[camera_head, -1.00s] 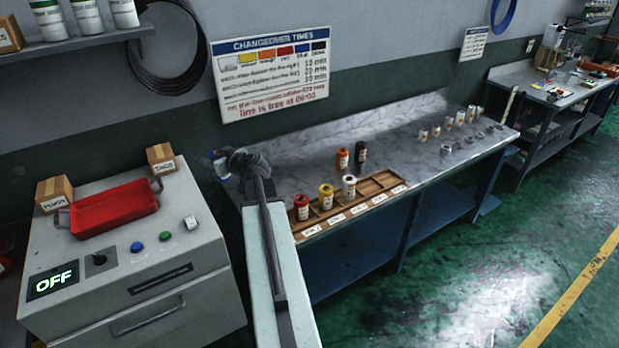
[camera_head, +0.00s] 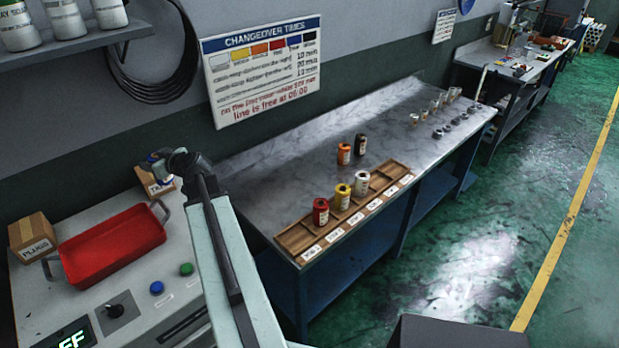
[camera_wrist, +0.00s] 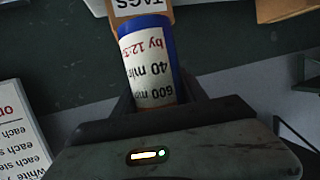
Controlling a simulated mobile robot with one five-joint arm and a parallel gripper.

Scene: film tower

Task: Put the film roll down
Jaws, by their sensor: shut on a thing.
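My gripper (camera_head: 165,165) is at the left of the head view, raised beside the long bench. It is shut on a blue film roll, which shows in the wrist view as a roll (camera_wrist: 150,75) with a white printed label and blue edges. A wooden rack (camera_head: 296,240) with label cards along its front lies on the bench's near edge, apart from the gripper. It holds a red roll (camera_head: 320,211), a yellow roll (camera_head: 342,197) and a white roll (camera_head: 361,183), all upright. The rack has bare room at both ends.
An orange roll (camera_head: 344,154) and a black roll (camera_head: 360,145) stand on the bench (camera_head: 270,180) behind the rack. A machine with a red tray (camera_head: 110,240) and a PLUGS box (camera_head: 33,245) is at left. A TAGS box (camera_head: 153,184) is by the gripper.

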